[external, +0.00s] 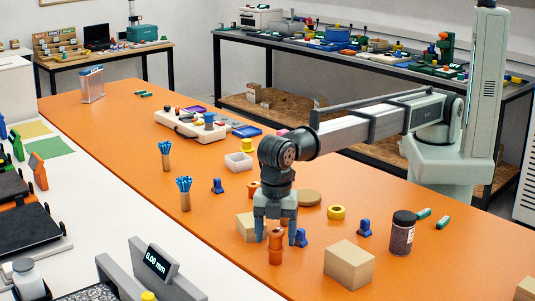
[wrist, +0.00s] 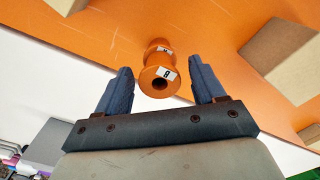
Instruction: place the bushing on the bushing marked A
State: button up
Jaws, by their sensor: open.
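An orange bushing with a white label reading B (wrist: 159,83) sits on top of another orange bushing (wrist: 158,47), whose label is too small to read surely. In the external view the two form an upright orange stack (external: 276,247) on the orange table. My gripper (external: 276,232) is open above the stack, pointing down. In the wrist view its fingers (wrist: 160,80) stand either side of the upper bushing, with a visible gap on each side. Another orange bushing-like piece (external: 253,188) stands farther back, partly hidden by my arm.
A tan block (external: 349,265) stands to the right of the stack and another tan block (external: 246,228) close behind it on the left.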

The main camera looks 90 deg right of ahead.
aim_at(276, 231)
notch_tip(276, 231, up, 12)
jog(key=shift+r, duration=0.15)
dwell(0.5)
